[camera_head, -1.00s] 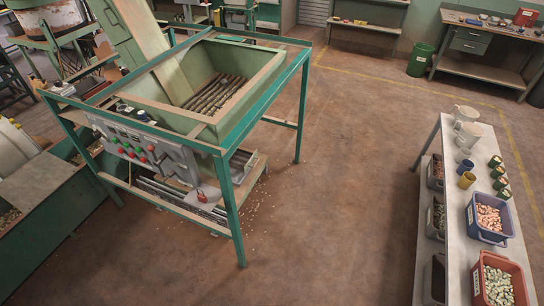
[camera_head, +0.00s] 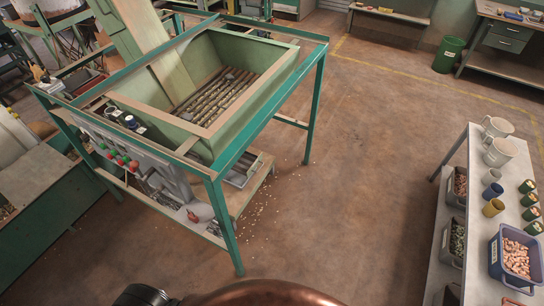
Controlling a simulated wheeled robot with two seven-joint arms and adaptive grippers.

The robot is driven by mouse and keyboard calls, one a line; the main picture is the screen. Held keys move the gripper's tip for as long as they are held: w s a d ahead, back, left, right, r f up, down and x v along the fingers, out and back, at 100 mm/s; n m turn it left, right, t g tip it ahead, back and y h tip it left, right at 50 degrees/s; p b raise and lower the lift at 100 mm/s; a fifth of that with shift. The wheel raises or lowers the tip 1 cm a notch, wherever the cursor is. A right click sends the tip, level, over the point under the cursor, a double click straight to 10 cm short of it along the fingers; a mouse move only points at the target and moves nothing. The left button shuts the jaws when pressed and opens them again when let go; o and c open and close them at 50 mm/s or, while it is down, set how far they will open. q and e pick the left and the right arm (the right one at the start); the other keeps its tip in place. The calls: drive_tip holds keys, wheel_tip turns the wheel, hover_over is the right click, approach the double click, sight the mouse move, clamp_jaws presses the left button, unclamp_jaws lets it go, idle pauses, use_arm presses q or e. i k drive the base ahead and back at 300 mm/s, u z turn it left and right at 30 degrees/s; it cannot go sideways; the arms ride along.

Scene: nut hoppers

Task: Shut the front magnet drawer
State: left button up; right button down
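The green nut hopper (camera_head: 232,112) stands in a teal frame with a ribbed grate of dark bars (camera_head: 215,95) inside it. Beneath the hopper, on the frame's front side, is a grey metal unit (camera_head: 150,160), seen steeply from above. A grey tray-like part (camera_head: 243,170) sticks out under the hopper's right side. I cannot tell which part is the front magnet drawer or how far it is open. A small red item (camera_head: 194,216) is at the front of the lower shelf. Neither of my grippers shows.
Teal frame legs (camera_head: 224,230) bound the hopper. Small nuts (camera_head: 262,208) lie scattered on the floor beside it. A white table (camera_head: 470,190) with jugs, cups and a blue crate (camera_head: 494,258) stands at the right. The floor (camera_head: 350,200) between is clear.

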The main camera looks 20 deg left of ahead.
sight(246, 164)
drive_tip(key=u, duration=0.2)
drive_tip(key=i, duration=0.65)
drive_tip(key=u, duration=1)
drive_tip(key=i, duration=0.4)
drive_tip(key=u, duration=0.4)
